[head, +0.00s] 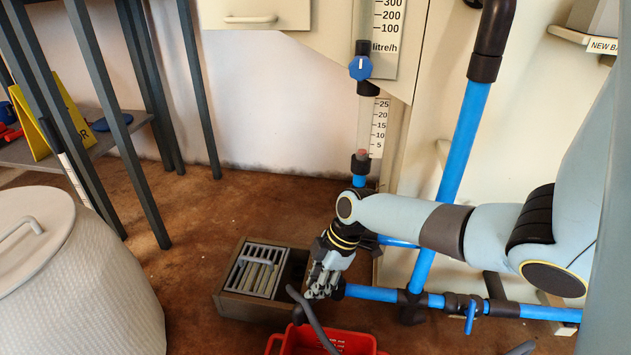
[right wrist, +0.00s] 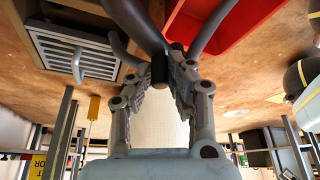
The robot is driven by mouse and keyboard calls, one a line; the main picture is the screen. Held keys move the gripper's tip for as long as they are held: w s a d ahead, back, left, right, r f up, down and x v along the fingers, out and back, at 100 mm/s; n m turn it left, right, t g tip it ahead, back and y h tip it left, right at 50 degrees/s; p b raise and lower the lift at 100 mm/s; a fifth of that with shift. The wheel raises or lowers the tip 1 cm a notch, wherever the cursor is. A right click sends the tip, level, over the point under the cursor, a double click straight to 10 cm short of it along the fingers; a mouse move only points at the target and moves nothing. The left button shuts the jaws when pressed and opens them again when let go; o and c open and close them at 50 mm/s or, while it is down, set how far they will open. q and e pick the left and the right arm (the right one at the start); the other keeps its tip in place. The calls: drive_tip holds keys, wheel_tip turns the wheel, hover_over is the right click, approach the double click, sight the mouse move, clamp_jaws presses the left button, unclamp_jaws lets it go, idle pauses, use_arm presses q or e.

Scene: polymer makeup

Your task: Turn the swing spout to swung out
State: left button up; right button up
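A dark grey bent pipe, which looks like the swing spout (head: 312,318), runs in front of the red crate in the head view. In the right wrist view dark grey tubing (right wrist: 130,18) comes down from the top, with a dark round end between my fingers. My right gripper (head: 318,291) points down beside the dark end of a blue pipe. Its fingers (right wrist: 165,72) converge close around the tubing in the wrist view; whether they press on it is unclear. The spout's joint is partly hidden by the gripper. My left gripper is out of view.
A red crate (head: 350,343) stands just below the gripper. A drain box with a grey grate (head: 262,270) lies to its left. Blue pipes (head: 462,140) with a blue valve handle (head: 470,318) run at the right. A large grey lidded bin (head: 85,285) stands at the left.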

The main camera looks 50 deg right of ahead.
drive_tip(key=o, duration=0.4)
drive_tip(key=shift+o, duration=0.2)
drive_tip(key=v, duration=1.2)
drive_tip(key=shift+c, duration=0.5)
